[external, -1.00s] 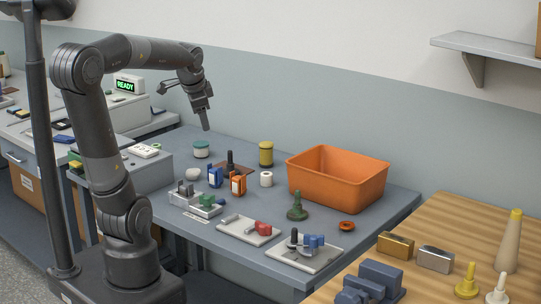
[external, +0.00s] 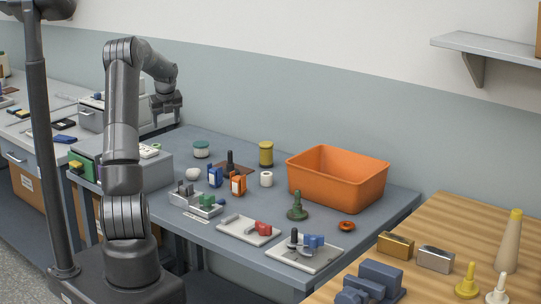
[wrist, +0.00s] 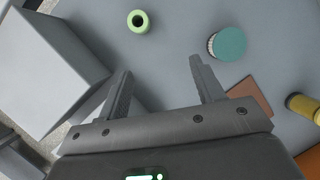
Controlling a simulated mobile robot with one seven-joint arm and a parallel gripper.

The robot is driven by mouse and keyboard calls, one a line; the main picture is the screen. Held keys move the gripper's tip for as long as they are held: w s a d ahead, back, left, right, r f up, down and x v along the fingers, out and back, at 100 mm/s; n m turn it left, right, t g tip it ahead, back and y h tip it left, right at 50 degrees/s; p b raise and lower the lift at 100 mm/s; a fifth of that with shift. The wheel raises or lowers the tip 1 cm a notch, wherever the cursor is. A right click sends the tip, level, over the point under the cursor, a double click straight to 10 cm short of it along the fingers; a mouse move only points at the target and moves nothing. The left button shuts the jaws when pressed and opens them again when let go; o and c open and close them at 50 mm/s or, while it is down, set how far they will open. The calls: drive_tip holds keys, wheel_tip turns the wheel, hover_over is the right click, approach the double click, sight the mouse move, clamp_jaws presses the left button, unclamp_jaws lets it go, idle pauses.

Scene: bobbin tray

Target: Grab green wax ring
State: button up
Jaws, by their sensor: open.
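The light green wax ring (wrist: 139,21) lies flat on the blue-grey table near the top of the wrist view, its dark centre hole showing. In the external view a small part of the green ring (external: 156,146) shows at the far edge of the grey box. My gripper (wrist: 161,66) is open and empty, with its two fingers spread apart. The ring is beyond the fingertips, nearer the left finger, and is not between them. In the external view my gripper (external: 166,107) is raised above the table's far left part.
The grey box (wrist: 45,70) stands left of the ring. A teal-lidded jar (wrist: 228,44) stands to its right. A yellow spool (wrist: 303,106) and brown mat (wrist: 250,98) are farther right. An orange bin (external: 338,190) stands on the table. Table around the ring is clear.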

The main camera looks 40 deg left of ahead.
drive_tip(key=a+f, duration=0.2)
drive_tip(key=a+f+m, duration=0.1)
drive_tip(key=a+f, duration=0.1)
drive_tip(key=f, duration=0.1)
drive_tip(key=a+f+m, duration=0.1)
drive_tip(key=a+f, duration=0.2)
drive_tip(key=shift+w, duration=0.3)
drive_tip(key=x, duration=0.5)
drive_tip(key=shift+w+a+f, duration=0.15)
drive_tip(key=shift+a+f, duration=0.1)
drive_tip(key=shift+a, duration=0.1)
drive_tip(key=c, duration=1)
